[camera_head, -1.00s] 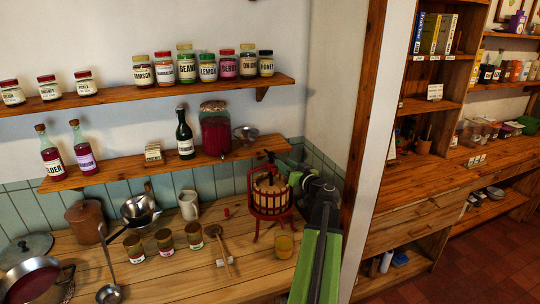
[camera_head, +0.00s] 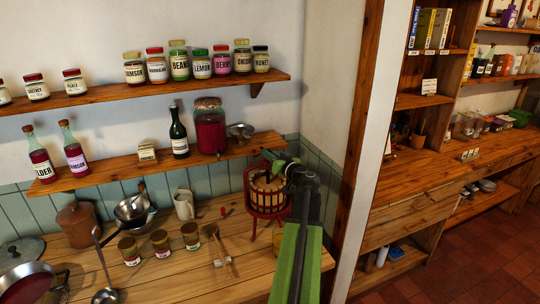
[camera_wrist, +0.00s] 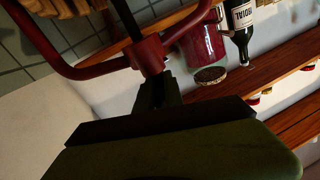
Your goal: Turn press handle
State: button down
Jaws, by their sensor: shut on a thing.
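The press stands on the wooden counter, with a red metal frame and a wooden slatted basket (camera_head: 267,193). My gripper (camera_head: 272,160) is at the top of the press, reaching in from the right, and hides most of the press handle in the head view. In the wrist view, the narrow fingers of my gripper (camera_wrist: 157,90) are shut at the press's red crosspiece (camera_wrist: 149,54). A dark bar (camera_wrist: 126,20) runs up from there. The gripped part of the handle is mostly hidden between the fingers.
A shelf (camera_head: 105,182) with bottles and a large red jar (camera_head: 210,132) runs behind the press. A white wall post (camera_head: 365,135) stands to the right.

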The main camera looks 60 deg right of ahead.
jog(key=shift+s+d+n+y, duration=0.15)
jog(key=shift+n+y, duration=0.15)
jog(key=shift+y, duration=0.2)
jog(key=shift+d+n+t+y, duration=0.15)
jog(key=shift+n+t+y, duration=0.4)
jog(key=shift+y, duration=0.35)
jog(key=n+y, duration=0.2)
jog(key=y, duration=0.1)
jog(key=shift+d+n+t, duration=0.2)
jog(key=shift+n+t, duration=0.05)
jog(key=shift+r+n+y, duration=0.1)
jog(key=shift+n+y, duration=1.6)
jog(key=shift+y, duration=1.1)
jog(key=c, duration=1.5)
grip_release()
jog(key=shift+o, duration=0.2)
jog(key=shift+a, duration=0.1)
